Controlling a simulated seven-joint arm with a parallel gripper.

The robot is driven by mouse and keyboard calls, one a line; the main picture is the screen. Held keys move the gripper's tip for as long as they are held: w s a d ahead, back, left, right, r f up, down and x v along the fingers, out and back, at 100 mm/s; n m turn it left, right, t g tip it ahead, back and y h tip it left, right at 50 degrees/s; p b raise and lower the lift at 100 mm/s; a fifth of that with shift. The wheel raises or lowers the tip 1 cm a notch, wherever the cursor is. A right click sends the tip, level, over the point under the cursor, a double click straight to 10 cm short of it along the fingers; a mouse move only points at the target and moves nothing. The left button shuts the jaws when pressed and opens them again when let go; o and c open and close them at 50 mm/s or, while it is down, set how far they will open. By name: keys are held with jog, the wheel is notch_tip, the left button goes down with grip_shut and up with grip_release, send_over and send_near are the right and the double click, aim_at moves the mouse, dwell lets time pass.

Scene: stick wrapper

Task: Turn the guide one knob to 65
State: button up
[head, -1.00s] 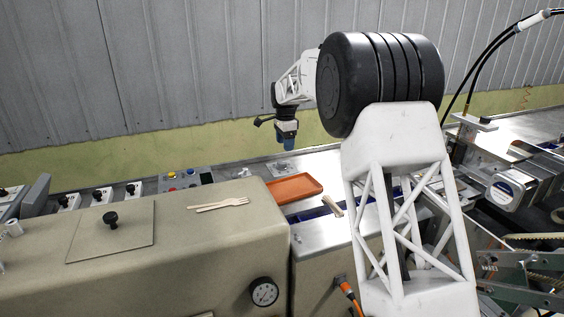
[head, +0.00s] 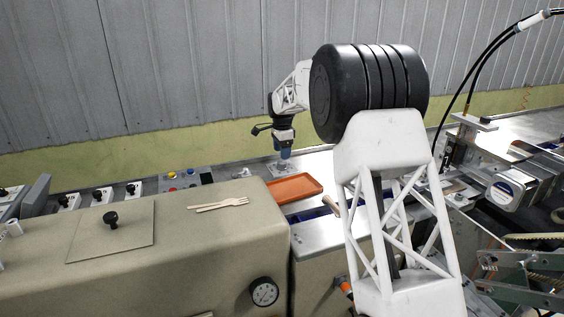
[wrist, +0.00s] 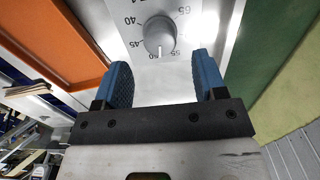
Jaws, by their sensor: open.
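The guide one knob (wrist: 160,36) is a grey round dial on a pale plate in the wrist view. Printed numbers around it include 40, 45, 50, 55 and 65. Its white pointer line faces the bottom of the picture, about between 50 and 55. My gripper (wrist: 161,62) has two blue fingers spread apart, with nothing between them. The knob lies just beyond the fingertips, roughly centred between them. In the head view my gripper (head: 285,152) points down just above the small plate (head: 284,170); the knob is too small to make out there.
An orange tray (head: 294,188) lies close to my gripper, toward the camera. A panel with coloured buttons (head: 186,180) is to the left. The corrugated wall (head: 150,70) stands behind.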

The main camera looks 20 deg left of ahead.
aim_at(282, 162)
jog(key=shift+f, duration=2.4)
jog(key=shift+c, duration=0.5)
jog(key=c, duration=0.8)
